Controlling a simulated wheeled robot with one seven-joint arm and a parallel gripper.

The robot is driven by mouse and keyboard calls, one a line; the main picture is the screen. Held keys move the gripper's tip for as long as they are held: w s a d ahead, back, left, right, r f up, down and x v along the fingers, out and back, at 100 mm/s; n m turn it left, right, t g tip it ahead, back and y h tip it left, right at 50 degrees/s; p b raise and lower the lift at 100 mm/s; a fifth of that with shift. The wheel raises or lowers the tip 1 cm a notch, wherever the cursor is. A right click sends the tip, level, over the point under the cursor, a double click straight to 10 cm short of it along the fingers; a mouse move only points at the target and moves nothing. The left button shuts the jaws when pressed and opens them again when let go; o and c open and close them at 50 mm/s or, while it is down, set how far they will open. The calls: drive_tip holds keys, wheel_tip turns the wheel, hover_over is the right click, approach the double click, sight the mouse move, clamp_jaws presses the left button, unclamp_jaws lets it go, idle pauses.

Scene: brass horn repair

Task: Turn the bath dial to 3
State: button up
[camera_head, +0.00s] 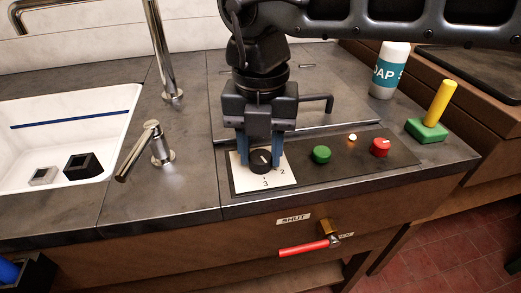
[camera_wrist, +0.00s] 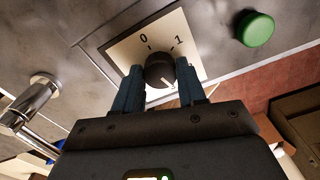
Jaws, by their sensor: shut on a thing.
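The bath dial (camera_head: 261,162) is a round black knob with a white pointer line, on a white square plate (camera_head: 264,184) on the counter. The figures 2 and 3 show on the plate in the head view, and 0 and 1 in the wrist view. My gripper (camera_head: 260,158) points down with its blue fingers shut on the dial, one on each side. In the wrist view the dial (camera_wrist: 159,70) sits between the fingertips. Its pointer seems to lie toward the lower right there, roughly toward the 2 side, but the exact mark is hard to read.
A green button (camera_head: 321,154), a small lit lamp (camera_head: 352,138) and a red button (camera_head: 380,147) sit right of the dial. A lidded panel with a black handle (camera_head: 318,104) lies behind. A tap (camera_head: 158,147) and sink (camera_head: 75,140) are left; a red-handled valve (camera_head: 304,248) is below.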

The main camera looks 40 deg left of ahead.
sight(261, 155)
drive_tip(key=shift+m+b, duration=0.4)
drive_tip(key=shift+m, duration=1.1)
drive_tip(key=shift+r, duration=0.1)
drive_tip(key=o, duration=1)
drive_tip(key=shift+o, duration=0.2)
drive_tip(key=shift+r, duration=3.85)
